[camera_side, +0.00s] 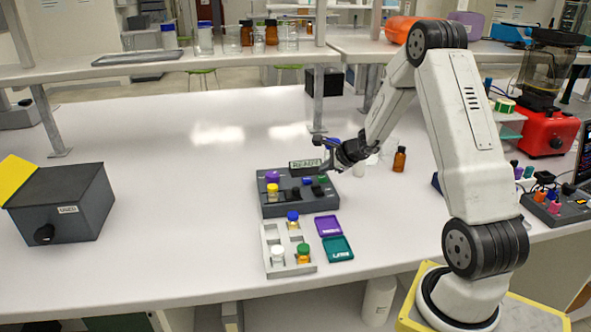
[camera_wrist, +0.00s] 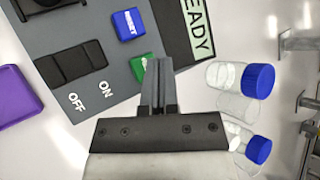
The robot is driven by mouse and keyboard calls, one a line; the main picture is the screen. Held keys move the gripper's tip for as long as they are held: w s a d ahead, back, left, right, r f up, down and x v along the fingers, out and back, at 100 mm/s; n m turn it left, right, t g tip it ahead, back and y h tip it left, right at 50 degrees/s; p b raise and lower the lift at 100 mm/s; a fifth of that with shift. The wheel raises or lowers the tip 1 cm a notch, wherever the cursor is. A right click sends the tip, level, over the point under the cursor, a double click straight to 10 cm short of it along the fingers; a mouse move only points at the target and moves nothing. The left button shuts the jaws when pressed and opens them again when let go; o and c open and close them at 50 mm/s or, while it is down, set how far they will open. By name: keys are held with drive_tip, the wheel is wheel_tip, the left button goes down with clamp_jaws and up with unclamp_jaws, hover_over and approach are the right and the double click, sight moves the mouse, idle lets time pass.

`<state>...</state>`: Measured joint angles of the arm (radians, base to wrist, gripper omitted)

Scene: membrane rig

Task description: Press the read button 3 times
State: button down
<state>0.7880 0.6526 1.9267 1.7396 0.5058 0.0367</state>
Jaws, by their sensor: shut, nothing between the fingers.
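The grey membrane rig (camera_side: 300,208) stands mid-bench, its display (camera_side: 305,166) reading READY; the display also shows in the wrist view (camera_wrist: 196,30). A green button (camera_wrist: 137,66) lies beside a blue RESET button (camera_wrist: 129,25). The green button's white lettering is mostly hidden by my fingers, so I cannot read it. My gripper (camera_wrist: 157,62) is shut and empty, its fingertips over the right part of the green button. I cannot tell whether they touch it. In the side view my gripper (camera_side: 323,170) is at the rig's right rear.
A black ON/OFF rocker switch (camera_wrist: 70,65) is on the panel. Blue-capped vials (camera_wrist: 240,78) lie right of the rig in the wrist view. A vial tray (camera_side: 272,262) and purple (camera_side: 328,225) and teal (camera_side: 337,248) pieces lie in front. Left bench is clear up to a dark box (camera_side: 75,205).

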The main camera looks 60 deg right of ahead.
sight(325, 178)
drive_tip(key=shift+f, duration=0.9)
idle(1.4)
drive_tip(key=shift+r, duration=0.85)
drive_tip(key=shift+r, duration=0.1)
drive_tip(key=shift+r, duration=2.45)
drive_tip(key=shift+r, duration=0.1)
idle(1.0)
wheel_tip(325, 178, up, 4)
drive_tip(key=shift+f, duration=0.2)
drive_tip(key=shift+f, duration=0.1)
idle(0.4)
